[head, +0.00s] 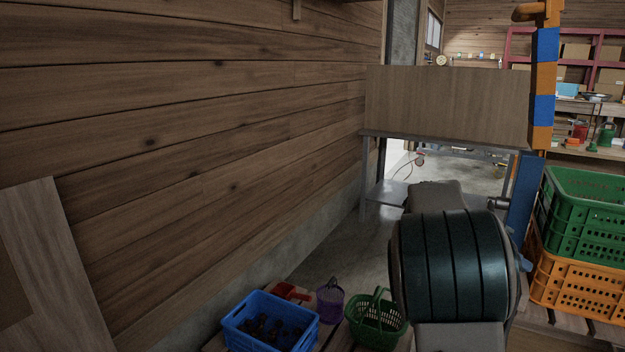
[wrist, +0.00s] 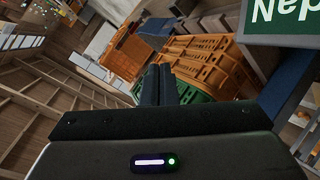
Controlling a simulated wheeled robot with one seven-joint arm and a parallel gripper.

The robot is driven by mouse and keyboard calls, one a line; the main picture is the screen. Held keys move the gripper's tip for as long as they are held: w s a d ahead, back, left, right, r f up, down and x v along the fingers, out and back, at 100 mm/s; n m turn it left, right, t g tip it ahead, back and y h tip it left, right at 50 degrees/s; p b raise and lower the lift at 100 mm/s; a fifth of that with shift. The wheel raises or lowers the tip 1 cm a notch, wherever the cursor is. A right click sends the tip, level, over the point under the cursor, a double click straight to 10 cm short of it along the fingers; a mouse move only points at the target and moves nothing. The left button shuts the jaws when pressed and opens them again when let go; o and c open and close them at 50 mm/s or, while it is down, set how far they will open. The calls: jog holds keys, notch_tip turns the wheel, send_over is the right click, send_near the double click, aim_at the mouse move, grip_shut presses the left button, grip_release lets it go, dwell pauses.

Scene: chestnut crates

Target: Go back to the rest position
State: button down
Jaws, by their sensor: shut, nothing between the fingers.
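My gripper (wrist: 157,85) shows in the wrist view, its two dark fingers together at the middle, shut and empty. Beyond the fingers in that view are orange crates (wrist: 205,60), tilted in the picture, with green crate parts close behind the fingertips. No crate touches the fingers as far as I can tell. In the head view my arm rises at the lower right of centre, and the gripper itself is not visible there.
A blue crate (head: 238,325) with dark contents, a purple basket (head: 330,303) and a green basket (head: 362,322) stand low by the wooden wall. Green (head: 590,215) and orange (head: 580,283) crates are stacked at the right. A metal table (head: 440,143) stands ahead.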

jog(key=s+a+r+n+t+y+p, duration=0.3)
jog(key=s+a+p, duration=0.5)
jog(key=a, duration=0.4)
jog(key=s+a+r+n+t+y+p, duration=0.4)
jog(key=s+a+n+y+p, duration=0.4)
jog(key=s+a+n+p, duration=0.1)
jog(key=s+a+n, duration=0.1)
jog(key=s+a, duration=0.1)
jog(key=a, duration=0.1)
jog(key=shift+a+t+y, duration=0.3)
jog(key=shift+a+t, duration=0.05)
jog(key=shift+t, duration=0.05)
